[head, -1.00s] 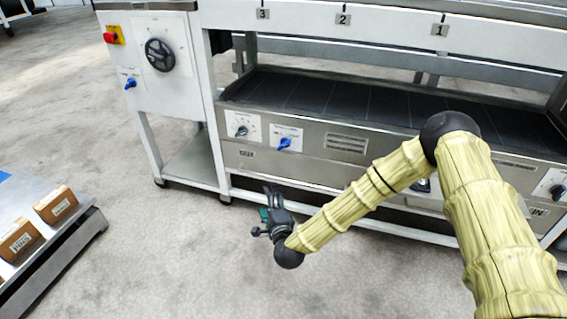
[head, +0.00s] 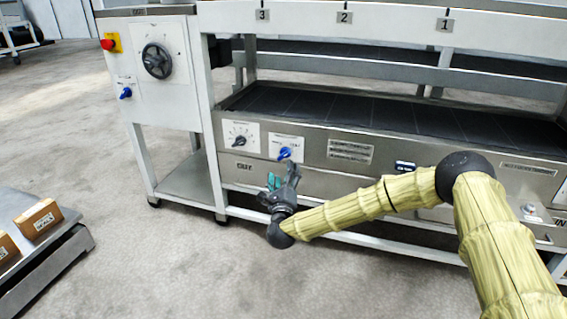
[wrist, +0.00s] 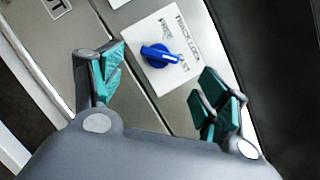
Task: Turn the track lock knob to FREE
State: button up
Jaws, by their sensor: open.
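The track lock knob (head: 284,153) is blue and sits on a white plate on the sheeter's front panel. In the wrist view the knob (wrist: 158,55) lies ahead of and between my fingers. The plate (wrist: 190,85) reads TRACK LOCK, with FREE and what looks like FAST beside the knob. A white mark on the knob's right end points toward the FAST side. My gripper (head: 285,174) is open and empty, just below the knob in the head view. Its teal-padded fingers (wrist: 160,85) are spread either side of the knob, apparently not touching it.
A black dial (head: 239,141) is left of the knob on the same panel. Another blue knob (head: 125,93), a handwheel (head: 157,61) and a red button (head: 108,44) are on the left cabinet. Boxes on a low cart (head: 60,265) stand at lower left. Floor between is clear.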

aim_at(284, 157)
jog(key=b+x, duration=0.2)
jog(key=x, duration=0.5)
jog(key=shift+w+a, duration=0.1)
jog(key=shift+w, duration=0.05)
jog(key=shift+c, duration=0.4)
jog(key=c, duration=0.9)
